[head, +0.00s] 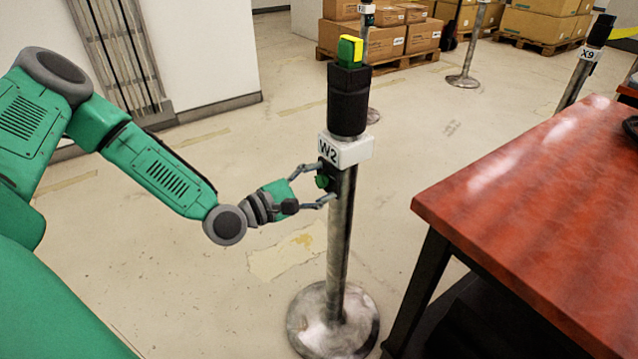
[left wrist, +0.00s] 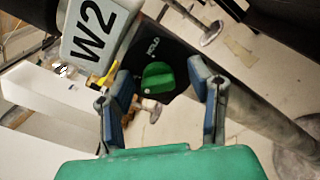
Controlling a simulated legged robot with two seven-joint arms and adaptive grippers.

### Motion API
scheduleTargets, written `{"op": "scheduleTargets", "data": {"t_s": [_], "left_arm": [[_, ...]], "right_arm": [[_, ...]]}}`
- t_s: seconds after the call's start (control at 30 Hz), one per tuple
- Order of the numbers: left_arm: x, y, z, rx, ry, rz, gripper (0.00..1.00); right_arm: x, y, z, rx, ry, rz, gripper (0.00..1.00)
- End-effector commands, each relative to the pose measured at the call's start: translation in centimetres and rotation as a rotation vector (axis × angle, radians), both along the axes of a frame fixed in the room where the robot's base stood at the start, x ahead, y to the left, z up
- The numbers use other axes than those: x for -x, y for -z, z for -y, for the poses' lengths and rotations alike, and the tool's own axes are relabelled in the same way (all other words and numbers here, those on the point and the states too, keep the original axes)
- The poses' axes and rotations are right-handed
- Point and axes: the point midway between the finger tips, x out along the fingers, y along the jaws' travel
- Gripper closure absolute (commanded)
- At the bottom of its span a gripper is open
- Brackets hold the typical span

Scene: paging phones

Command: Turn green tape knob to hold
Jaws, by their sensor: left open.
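A metal post (head: 340,240) stands upright on a round base, with a white W2 label (head: 345,150) and a black top. A small black panel below the label carries the green knob (head: 322,181). In the left wrist view the green knob (left wrist: 157,77) sits between the fingers, with a white mark and small lettering above it, too small to read surely. My left gripper (head: 316,187) is open, its fingers on either side of the knob, with gaps visible in the wrist view (left wrist: 163,92). The right gripper is not in view.
A red-brown table (head: 540,200) stands close on the right of the post. Boxes on pallets (head: 400,38) and other posts (head: 585,62) stand farther back. The floor left of the post is clear.

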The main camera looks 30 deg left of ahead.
Motion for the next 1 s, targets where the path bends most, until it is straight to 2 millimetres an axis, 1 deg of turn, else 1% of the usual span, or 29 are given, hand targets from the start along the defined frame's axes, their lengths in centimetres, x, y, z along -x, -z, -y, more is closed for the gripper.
{"op": "scheduleTargets", "data": {"t_s": [0.13, 0.17, 0.2, 0.27, 0.67, 0.87, 1.0], "left_arm": [[0.02, 0.11, -0.24, 0.003, -0.001, 0.0, 0.53], [0.03, 0.14, -0.33, 0.003, -0.001, 0.0, 0.64], [0.03, 0.18, -0.39, 0.004, -0.001, 0.0, 0.78], [0.04, 0.2, -0.41, 0.004, -0.001, -0.001, 0.99], [0.12, 0.61, -0.68, -0.032, -0.006, 0.003, 1.0], [0.12, 0.67, -0.75, -0.127, -0.007, 0.04, 1.0], [0.09, 0.65, -0.77, -0.232, -0.005, 0.084, 1.0]], "right_arm": [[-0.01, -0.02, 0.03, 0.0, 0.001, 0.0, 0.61], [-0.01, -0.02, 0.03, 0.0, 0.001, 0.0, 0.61], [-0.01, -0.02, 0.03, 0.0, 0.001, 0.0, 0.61], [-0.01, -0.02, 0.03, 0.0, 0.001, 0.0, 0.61], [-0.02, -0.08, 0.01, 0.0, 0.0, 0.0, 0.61], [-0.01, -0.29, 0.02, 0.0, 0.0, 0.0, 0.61], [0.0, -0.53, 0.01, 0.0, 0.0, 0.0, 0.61]]}}
